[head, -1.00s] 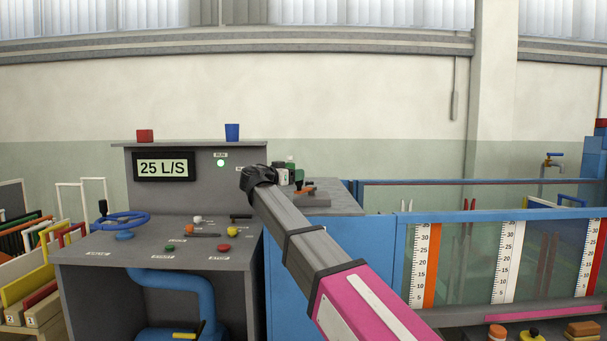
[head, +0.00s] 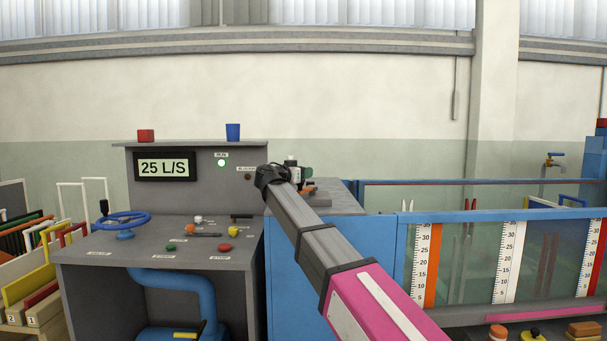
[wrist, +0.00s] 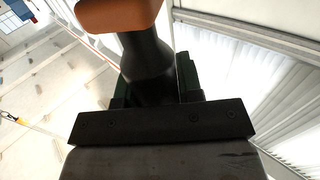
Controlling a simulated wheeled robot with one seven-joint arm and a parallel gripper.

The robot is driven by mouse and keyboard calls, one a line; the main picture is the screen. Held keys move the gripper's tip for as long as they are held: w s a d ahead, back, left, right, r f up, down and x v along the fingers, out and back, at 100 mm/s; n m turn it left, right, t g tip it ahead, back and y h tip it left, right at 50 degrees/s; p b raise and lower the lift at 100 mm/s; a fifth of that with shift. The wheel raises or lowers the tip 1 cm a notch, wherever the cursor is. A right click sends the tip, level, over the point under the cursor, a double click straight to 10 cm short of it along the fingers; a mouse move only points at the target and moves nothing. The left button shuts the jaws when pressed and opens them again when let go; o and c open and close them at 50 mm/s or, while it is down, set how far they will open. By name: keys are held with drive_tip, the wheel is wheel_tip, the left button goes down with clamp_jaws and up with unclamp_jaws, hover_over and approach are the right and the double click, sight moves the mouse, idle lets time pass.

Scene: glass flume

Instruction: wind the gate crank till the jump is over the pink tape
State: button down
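My gripper (head: 306,173) is at the gate crank (head: 308,189), above the grey top at the near end of the flume. In the wrist view the crank's black handle (wrist: 147,62), with an orange part (wrist: 118,13) beyond it, sits between my green finger pads (wrist: 188,76). The fingers look closed on it. The pink tape (head: 545,312) runs along the lower rail of the glass flume (head: 470,265), at the right of the head view. The jump cannot be made out through the glass.
A grey console (head: 190,262) stands left, with a display (head: 165,167) reading 25 L/S, a blue handwheel (head: 125,219) and several knobs. Upright scales (head: 509,262) stand along the flume. Small items, including an orange-topped one (head: 497,332), lie at the lower right.

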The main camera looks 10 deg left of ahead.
drive_tip(key=shift+s+d+n+t+y, duration=0.25)
drive_tip(key=shift+d+n+t+y, duration=0.3)
drive_tip(key=shift+y, duration=0.25)
drive_tip(key=shift+w+n+y, duration=0.1)
drive_tip(key=shift+n+y, duration=0.35)
drive_tip(key=shift+y, duration=0.15)
drive_tip(key=c, duration=0.8)
unclamp_jaws()
drive_tip(key=v, duration=1)
drive_tip(key=shift+s+a+f, duration=0.1)
drive_tip(key=shift+s+f, duration=0.05)
drive_tip(key=shift+s, duration=0.25)
